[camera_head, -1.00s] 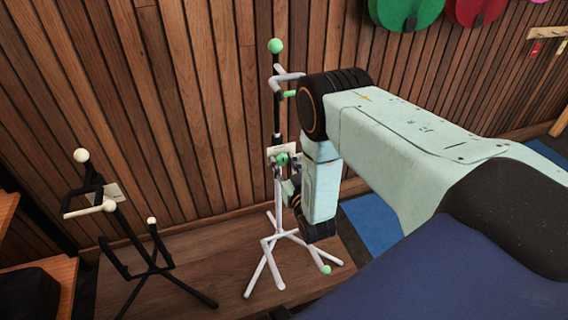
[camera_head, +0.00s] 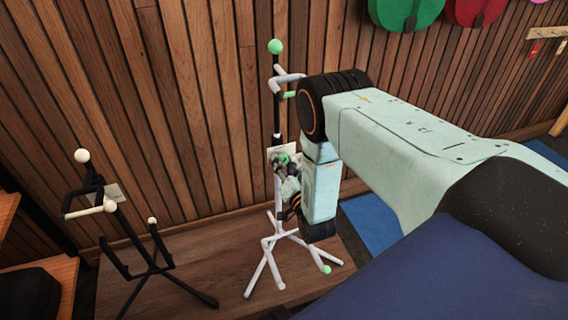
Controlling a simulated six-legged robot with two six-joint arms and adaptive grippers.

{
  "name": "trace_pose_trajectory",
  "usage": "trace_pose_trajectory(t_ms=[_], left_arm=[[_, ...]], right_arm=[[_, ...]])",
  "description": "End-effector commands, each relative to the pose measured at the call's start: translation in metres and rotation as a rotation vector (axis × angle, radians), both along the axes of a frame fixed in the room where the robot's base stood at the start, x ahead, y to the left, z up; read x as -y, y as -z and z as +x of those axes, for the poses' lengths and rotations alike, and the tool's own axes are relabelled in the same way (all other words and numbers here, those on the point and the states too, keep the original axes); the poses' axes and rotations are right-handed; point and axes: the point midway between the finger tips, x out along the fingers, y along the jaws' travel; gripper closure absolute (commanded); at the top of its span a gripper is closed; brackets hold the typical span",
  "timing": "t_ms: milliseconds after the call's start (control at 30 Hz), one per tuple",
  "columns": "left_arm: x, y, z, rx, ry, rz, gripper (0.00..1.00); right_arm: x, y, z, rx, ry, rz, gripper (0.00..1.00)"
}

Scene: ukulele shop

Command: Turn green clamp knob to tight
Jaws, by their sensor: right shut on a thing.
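The green clamp knob (camera_head: 283,159) sits midway up the white and black stand (camera_head: 277,208), in front of a pale tag (camera_head: 274,152). My right gripper (camera_head: 284,165) is at the knob and shut on it. Its fingers are small and dark here and cover part of the knob. My right arm comes in from the right and hides the area just right of the stand. My left gripper is not in view.
A black stand (camera_head: 137,250) with cream tips stands to the left on the wooden platform. A slatted wood wall is close behind both stands. A blue mat (camera_head: 371,222) lies right of the white stand. Green and red cases hang at the top right.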

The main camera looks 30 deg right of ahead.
Motion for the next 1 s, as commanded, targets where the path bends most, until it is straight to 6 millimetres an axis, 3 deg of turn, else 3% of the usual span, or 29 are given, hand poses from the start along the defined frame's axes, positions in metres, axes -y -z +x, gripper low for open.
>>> trace_pose_trajectory(t_ms=[1000], left_arm=[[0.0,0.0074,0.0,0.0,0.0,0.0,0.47]], right_arm=[[-0.0012,0.0016,-0.0004,0.214,-0.002,0.908,0.97]])
